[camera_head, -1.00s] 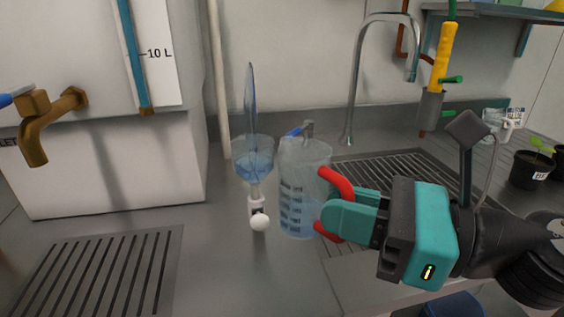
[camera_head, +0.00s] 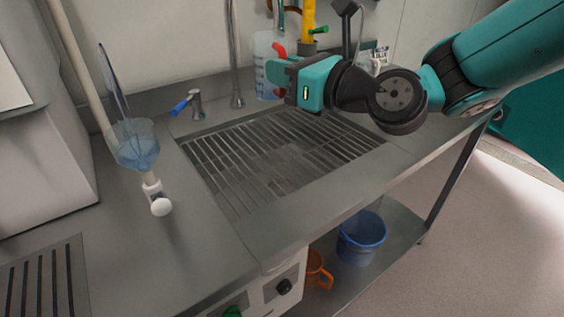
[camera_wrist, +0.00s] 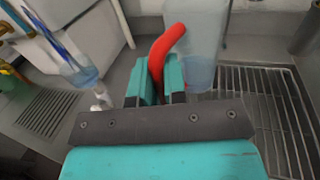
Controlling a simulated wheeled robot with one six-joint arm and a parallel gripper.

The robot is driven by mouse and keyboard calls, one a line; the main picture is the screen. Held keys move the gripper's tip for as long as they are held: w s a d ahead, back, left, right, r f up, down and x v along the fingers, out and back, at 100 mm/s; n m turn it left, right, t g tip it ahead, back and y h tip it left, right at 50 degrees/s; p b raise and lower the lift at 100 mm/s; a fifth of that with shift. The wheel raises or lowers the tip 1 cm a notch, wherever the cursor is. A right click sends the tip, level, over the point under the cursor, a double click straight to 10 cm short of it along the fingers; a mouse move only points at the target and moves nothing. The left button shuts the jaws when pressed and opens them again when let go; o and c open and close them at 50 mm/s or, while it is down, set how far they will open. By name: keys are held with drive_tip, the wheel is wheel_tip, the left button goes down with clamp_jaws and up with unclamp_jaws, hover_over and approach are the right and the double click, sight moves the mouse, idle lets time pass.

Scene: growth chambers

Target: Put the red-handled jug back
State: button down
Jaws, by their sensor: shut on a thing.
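The red-handled jug (camera_head: 266,72) is a clear, upright measuring jug at the back of the sink area, just right of the tall tap in the head view. My gripper (camera_head: 284,72) is shut on its red handle (camera_head: 278,49) from the right. In the wrist view the teal fingers of my gripper (camera_wrist: 160,82) close around the red handle, and the jug (camera_wrist: 204,42) stands upright beyond them with pale blue liquid low in it. I cannot tell whether its base touches the surface.
The slatted sink grate (camera_head: 275,155) is bare. A clear funnel (camera_head: 134,145) on a white-knobbed valve stands left of it. A blue-handled small tap (camera_head: 190,105) and a yellow-handled hanging tool (camera_head: 308,22) are near the wall. A blue bucket (camera_head: 361,238) and an orange jug (camera_head: 317,270) are below.

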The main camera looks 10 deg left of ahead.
drive_tip(key=shift+m+t+h, duration=0.4)
drive_tip(key=shift+t, duration=0.1)
drive_tip(key=f+b, duration=0.3)
drive_tip(key=f, duration=0.3)
drive_tip(key=w+f+b, duration=0.1)
drive_tip(key=f+b, duration=0.2)
drive_tip(key=f, duration=0.3)
drive_tip(key=w+d+f+b, duration=0.1)
drive_tip(key=f+b, duration=0.2)
drive_tip(key=f, duration=0.3)
drive_tip(key=shift+f+b, duration=0.25)
drive_tip(key=shift+b, duration=0.05)
drive_tip(key=shift+f, duration=0.1)
drive_tip(key=c, duration=1.2)
unclamp_jaws()
drive_tip(key=shift+o, duration=0.2)
